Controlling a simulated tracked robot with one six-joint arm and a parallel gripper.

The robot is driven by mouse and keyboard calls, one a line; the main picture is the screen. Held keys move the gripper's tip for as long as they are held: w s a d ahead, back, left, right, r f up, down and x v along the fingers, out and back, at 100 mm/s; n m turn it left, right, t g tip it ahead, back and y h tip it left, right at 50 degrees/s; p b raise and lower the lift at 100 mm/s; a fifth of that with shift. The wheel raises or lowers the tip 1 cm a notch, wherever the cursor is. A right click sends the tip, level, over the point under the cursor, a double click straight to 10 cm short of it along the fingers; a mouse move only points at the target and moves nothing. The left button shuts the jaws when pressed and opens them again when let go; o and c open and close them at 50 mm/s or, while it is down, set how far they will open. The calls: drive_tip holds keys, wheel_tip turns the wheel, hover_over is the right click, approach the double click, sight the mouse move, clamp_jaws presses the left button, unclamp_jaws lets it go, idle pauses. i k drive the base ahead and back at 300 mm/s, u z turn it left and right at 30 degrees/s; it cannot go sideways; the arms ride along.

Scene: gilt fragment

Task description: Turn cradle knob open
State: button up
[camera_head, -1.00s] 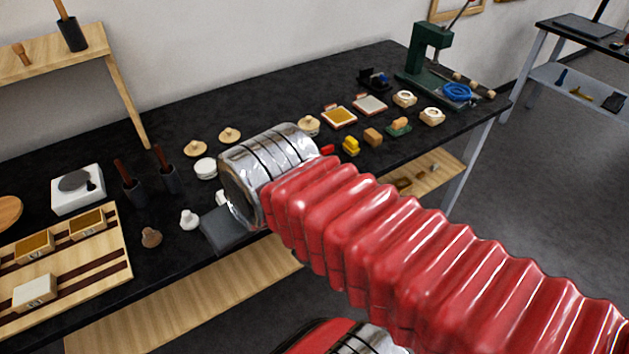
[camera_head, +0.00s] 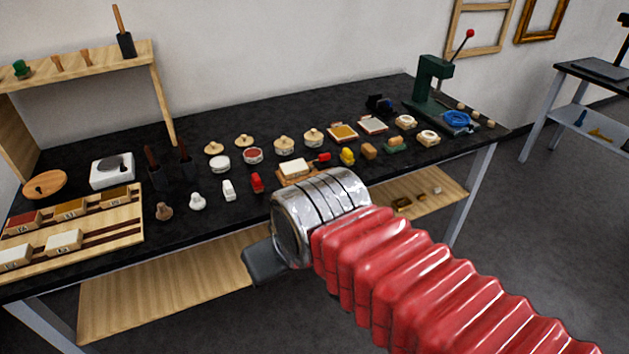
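A small wooden holder (camera_head: 297,170) with a pale block on it lies on the black bench, just behind my arm's silver wrist. It looks like the cradle, though I cannot be sure. A small red knob-like piece (camera_head: 322,157) sits at its right end. Part of the holder's front is hidden by the wrist. My gripper (camera_head: 262,263) shows as a dark grey block beyond the silver wrist, off the bench's front edge and to the lower left of the holder. It is apart from the holder. Its fingers cannot be made out, nor whether it is open.
Several lidded pots, small blocks and stamps stand close around the holder, with a yellow piece (camera_head: 347,156) to its right. A green press (camera_head: 428,85) stands at the back right. A wooden rack (camera_head: 120,222) is at the left. A lower shelf (camera_head: 170,285) runs under the bench.

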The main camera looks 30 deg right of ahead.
sight(324, 159)
drive_tip(key=z, duration=0.75)
drive_tip(key=i, duration=1.3)
drive_tip(key=u, duration=0.4)
